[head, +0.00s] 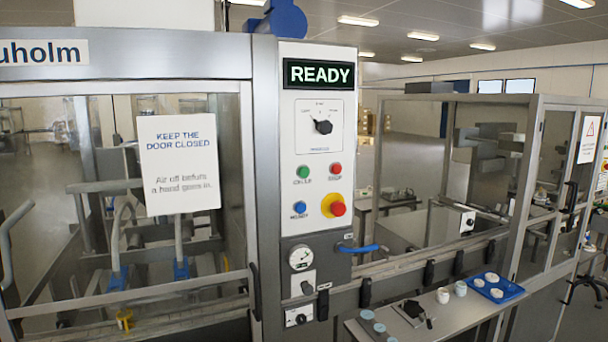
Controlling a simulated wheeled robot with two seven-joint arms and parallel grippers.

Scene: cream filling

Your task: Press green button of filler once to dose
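The filler's control panel (318,210) stands upright in the middle of the head view. The small green button (303,172) sits at its upper left, below a black rotary knob (323,127). A small red button (335,169) is to its right. A blue button (300,208) is below it, and a large red button on a yellow plate (337,208) is at lower right. The display (319,74) above reads READY. Neither of my grippers shows in the view, and nothing covers the green button.
A glazed door (130,235) with a sign (178,163) about keeping it closed is at left. A metal shelf (455,318) at lower right carries small cups and a blue tray (515,291). The space before the panel looks clear.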

